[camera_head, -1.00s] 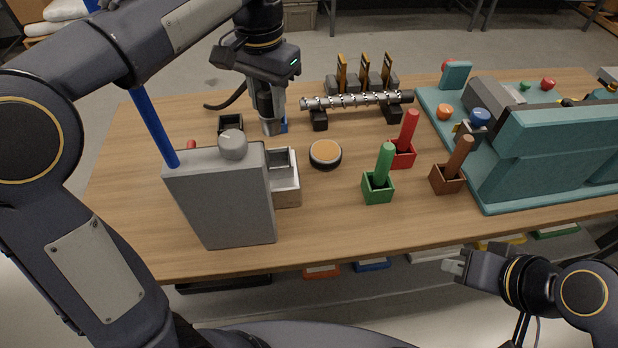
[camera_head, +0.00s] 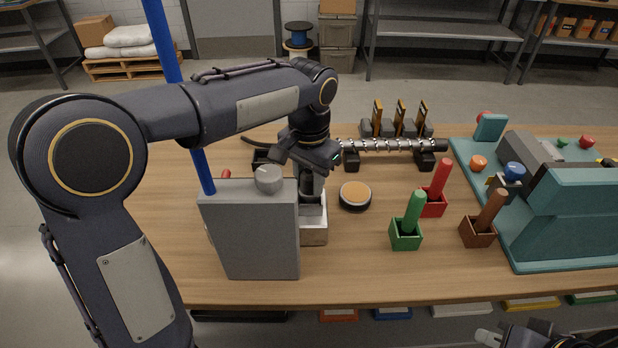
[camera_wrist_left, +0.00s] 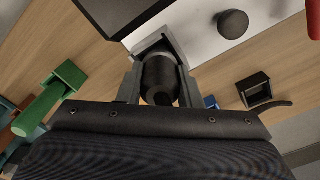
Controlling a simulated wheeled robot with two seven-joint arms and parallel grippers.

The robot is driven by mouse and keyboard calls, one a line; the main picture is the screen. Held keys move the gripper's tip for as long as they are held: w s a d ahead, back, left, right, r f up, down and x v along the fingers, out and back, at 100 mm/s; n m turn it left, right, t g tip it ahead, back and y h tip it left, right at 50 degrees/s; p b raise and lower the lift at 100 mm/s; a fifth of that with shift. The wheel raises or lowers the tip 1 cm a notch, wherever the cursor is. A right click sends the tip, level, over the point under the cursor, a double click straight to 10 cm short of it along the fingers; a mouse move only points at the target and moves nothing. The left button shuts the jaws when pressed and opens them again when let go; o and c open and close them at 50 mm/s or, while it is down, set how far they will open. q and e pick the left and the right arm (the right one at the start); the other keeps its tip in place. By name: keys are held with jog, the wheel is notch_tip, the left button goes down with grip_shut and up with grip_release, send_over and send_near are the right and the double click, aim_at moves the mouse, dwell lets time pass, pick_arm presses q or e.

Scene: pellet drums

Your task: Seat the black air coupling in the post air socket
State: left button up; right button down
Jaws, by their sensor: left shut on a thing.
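My left gripper (camera_head: 312,196) is over the pale open tray (camera_head: 314,236) just right of the grey box. In the left wrist view its fingers (camera_wrist_left: 160,92) are shut on the black coupling (camera_wrist_left: 158,74), a dark stubby cylinder. The cylinder's far end points down toward the tray (camera_wrist_left: 146,44); I cannot tell whether it touches it. In the head view the wrist and grey box hide most of the coupling. I cannot clearly identify the post air socket. My right gripper (camera_head: 488,337) shows only partly at the bottom edge, away from the table things.
The grey box (camera_head: 255,238) with a round knob (camera_head: 268,178) stands close left of the left gripper, beside a blue pole (camera_head: 178,90). A round tin (camera_head: 355,195), a green holder (camera_head: 406,235) and a metal screw shaft (camera_head: 390,146) lie to the right.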

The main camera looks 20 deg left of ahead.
pick_arm(q)
jog(key=shift+f, duration=0.1)
jog(key=o, duration=1)
notch_tip(320, 180, up, 12)
jog(key=shift+r+p, duration=0.15)
jog(key=shift+p, duration=0.4)
